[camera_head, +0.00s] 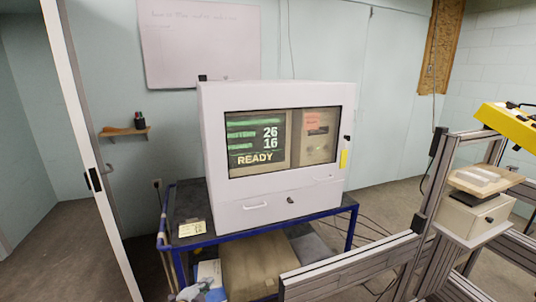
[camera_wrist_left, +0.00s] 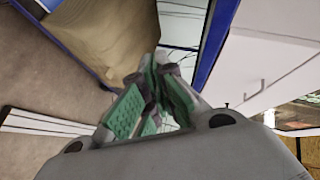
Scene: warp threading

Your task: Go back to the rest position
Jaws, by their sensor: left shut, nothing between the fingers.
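My left gripper (camera_head: 190,292) shows only in part at the bottom edge of the head view, in front of the blue-framed cart. In the left wrist view my left gripper (camera_wrist_left: 161,62) has its green-padded fingers together at the tips, with nothing between them. My right gripper is in neither view.
A white cabinet machine (camera_head: 270,207) with a "READY" screen stands on a blue-framed cart (camera_head: 348,226). A brown box (camera_head: 262,265) sits on the cart's lower level. An aluminium frame (camera_head: 350,272) stands at right. A door edge (camera_head: 85,130) rises at left. Bare floor (camera_head: 60,255) shows at left.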

